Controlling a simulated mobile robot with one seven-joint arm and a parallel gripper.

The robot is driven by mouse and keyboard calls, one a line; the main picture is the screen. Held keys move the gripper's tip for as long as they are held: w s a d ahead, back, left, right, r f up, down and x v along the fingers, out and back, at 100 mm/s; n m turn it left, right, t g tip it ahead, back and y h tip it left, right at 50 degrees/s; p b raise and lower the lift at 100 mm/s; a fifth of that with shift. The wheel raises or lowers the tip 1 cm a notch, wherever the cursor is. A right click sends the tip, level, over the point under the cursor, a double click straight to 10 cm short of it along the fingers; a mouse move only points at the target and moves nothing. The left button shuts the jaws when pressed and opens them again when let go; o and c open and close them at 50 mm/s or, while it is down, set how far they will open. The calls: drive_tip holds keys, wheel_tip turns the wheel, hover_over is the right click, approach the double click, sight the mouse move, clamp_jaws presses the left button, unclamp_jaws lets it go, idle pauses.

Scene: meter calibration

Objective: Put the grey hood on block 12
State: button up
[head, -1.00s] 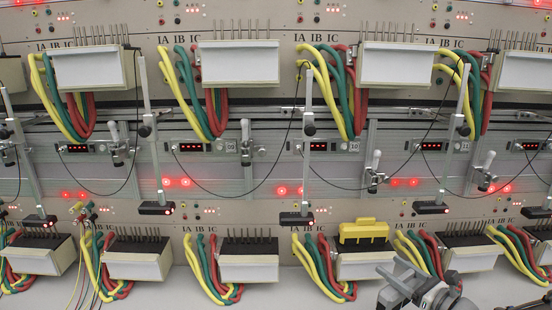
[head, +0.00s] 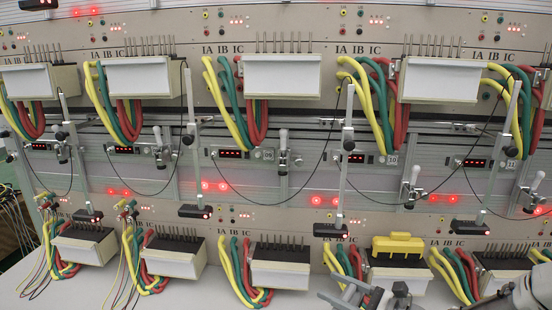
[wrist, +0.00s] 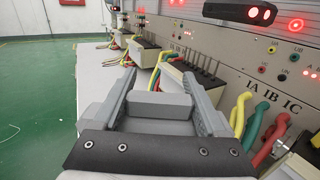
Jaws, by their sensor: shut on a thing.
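My gripper (head: 368,296) is low at the bottom edge of the head view, in front of the lower row of blocks. In the wrist view its two grey fingers (wrist: 157,98) are closed on the grey hood (wrist: 158,106), a pale grey box-like piece. In the head view the hood is hard to tell from the fingers. The readable number tags on the middle rail are 09, 10 and 11; I cannot make out a 12, so I cannot tell which block is block 12.
A yellow hood (head: 398,243) sits on a lower block right of centre. Lower blocks such as this one (head: 281,274) have bare pins and thick coloured cables. Scanner heads on upright rods (head: 330,230) hang above them. A pale bench (head: 190,295) lies in front. Green floor (wrist: 35,110) is open at left.

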wheel_tip(320, 180, up, 8)
drive_tip(key=p, duration=1.2)
drive_tip(key=shift+f, duration=0.15)
drive_tip(key=shift+a, duration=0.1)
drive_tip(key=shift+m+t+h, duration=2.6)
drive_tip(key=shift+t+h, duration=0.1)
drive_tip(key=shift+h, duration=0.3)
